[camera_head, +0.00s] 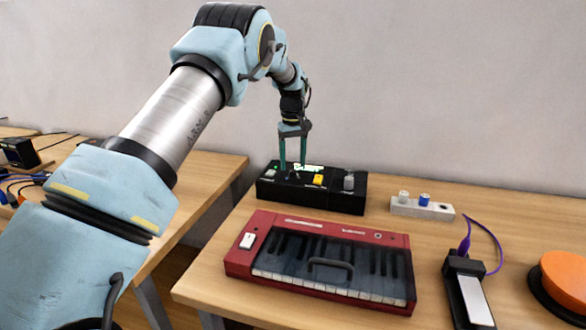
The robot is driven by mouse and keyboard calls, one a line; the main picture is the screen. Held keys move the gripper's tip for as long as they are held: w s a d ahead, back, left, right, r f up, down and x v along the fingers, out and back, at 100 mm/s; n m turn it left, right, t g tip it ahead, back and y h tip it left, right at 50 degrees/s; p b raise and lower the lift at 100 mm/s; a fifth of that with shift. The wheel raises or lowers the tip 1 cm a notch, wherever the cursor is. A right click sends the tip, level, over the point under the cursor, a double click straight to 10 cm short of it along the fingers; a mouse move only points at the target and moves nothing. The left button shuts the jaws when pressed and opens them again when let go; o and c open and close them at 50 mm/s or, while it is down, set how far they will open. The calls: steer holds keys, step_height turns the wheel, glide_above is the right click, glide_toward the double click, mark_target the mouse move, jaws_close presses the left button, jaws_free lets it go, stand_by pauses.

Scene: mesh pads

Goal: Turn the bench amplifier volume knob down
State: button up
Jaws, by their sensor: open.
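A black box (312,205), which looks like the bench amplifier, stands on the wooden table near the wall. Which one is the volume knob I cannot tell. My gripper (294,166) points down over the left half of the box, its two fingers apart. The fingers partly cover the box top, and whether they touch it or straddle a small control is unclear.
A red keyboard (243,259) with a dark cover and handle lies in front of the box. To the right are a pale strip with white and blue knobs (436,210), a black pedal (453,290) with a purple cable and an orange disc (566,273). A gap separates the left table.

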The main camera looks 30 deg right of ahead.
mark_target(293, 170)
step_height(293, 170, up, 8)
steer(key=b, duration=0.1)
steer(key=shift+r, duration=0.25)
stand_by(0.4)
steer(key=a, duration=2.7)
steer(key=s+a+f, duration=0.2)
steer(key=s+a, duration=0.7)
steer(key=s, duration=0.1)
steer(key=s+a+f+t, duration=0.1)
steer(key=s+a+f, duration=0.2)
steer(key=s+a, duration=0.6)
steer(key=shift+s+f+t, duration=0.15)
steer(key=shift+s+t, duration=0.15)
steer(key=shift+s, duration=0.1)
